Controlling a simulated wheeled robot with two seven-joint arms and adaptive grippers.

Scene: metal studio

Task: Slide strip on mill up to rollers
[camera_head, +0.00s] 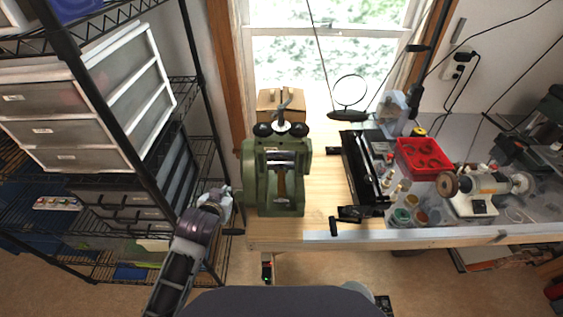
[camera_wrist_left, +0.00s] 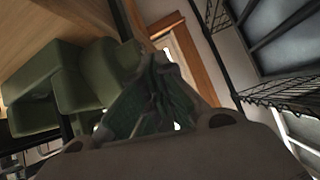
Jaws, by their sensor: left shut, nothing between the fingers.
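The green rolling mill (camera_head: 249,180) stands upright near the left end of the wooden workbench. A narrow brown strip (camera_head: 281,184) shows upright in the middle of its front, below the grey rollers. My left gripper (camera_head: 225,195) is just left of the mill, apart from the strip, with its fingers shut and empty. In the left wrist view, my shut fingers (camera_wrist_left: 160,80) show in the middle and the mill's green body (camera_wrist_left: 40,85) is at left. The strip does not show clearly there. My right gripper is not in view.
Black wire shelving with white drawers (camera_head: 130,85) stands close on the left. A cardboard box (camera_head: 268,98) is behind the mill. A black tool (camera_head: 362,175), red tray (camera_head: 422,156), jars and a polishing motor (camera_head: 475,190) fill the right. Bare wood (camera_head: 325,185) lies right of the mill.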

